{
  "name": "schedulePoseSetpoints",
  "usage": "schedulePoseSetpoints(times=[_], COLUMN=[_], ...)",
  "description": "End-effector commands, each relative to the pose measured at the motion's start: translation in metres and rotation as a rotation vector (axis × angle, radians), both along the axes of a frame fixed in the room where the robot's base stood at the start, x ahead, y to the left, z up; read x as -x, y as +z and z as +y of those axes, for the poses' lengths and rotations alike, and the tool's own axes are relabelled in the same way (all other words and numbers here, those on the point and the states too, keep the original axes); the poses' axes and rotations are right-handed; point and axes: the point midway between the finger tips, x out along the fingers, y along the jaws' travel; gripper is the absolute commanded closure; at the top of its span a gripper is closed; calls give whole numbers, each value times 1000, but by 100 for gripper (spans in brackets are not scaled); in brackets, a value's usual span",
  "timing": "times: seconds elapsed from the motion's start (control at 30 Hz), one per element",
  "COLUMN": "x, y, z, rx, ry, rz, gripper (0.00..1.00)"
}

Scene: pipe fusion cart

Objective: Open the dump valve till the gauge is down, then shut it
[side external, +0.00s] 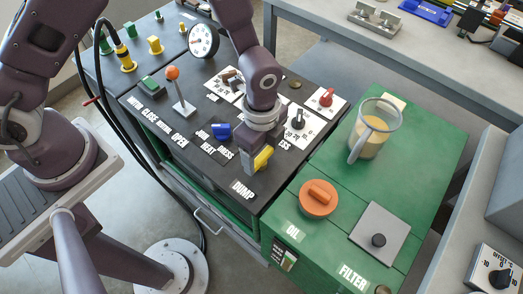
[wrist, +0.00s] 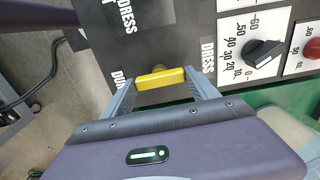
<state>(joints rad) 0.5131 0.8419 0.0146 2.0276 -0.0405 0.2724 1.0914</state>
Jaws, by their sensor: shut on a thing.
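The dump valve handle is a yellow bar (side external: 263,159) by the DUMP label at the front edge of the dark panel. In the wrist view the yellow handle (wrist: 160,78) lies between the two fingertips. My gripper (side external: 256,163) is shut on it from above. The round white-faced gauge (side external: 203,40) stands at the back of the panel. Its face is in the side view, but its needle is too small to read surely. The valve body under the handle is hidden by my gripper.
Near my gripper are a blue knob (side external: 220,131), an orange-topped lever (side external: 173,73), a black dial (side external: 298,121) and a red knob (side external: 327,98). A clear jug (side external: 374,130) and an orange cap (side external: 318,197) stand on the green top to the right. Black hoses hang at left.

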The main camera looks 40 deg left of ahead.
Motion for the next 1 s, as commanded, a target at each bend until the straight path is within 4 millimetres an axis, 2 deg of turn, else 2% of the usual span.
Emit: schedulePoseSetpoints(times=[0.27, 1.0], x=[0, 0], y=[1, 1], z=[0, 0], rx=[0, 1], ry=[132, 823], rz=[0, -1], gripper=[72, 72])
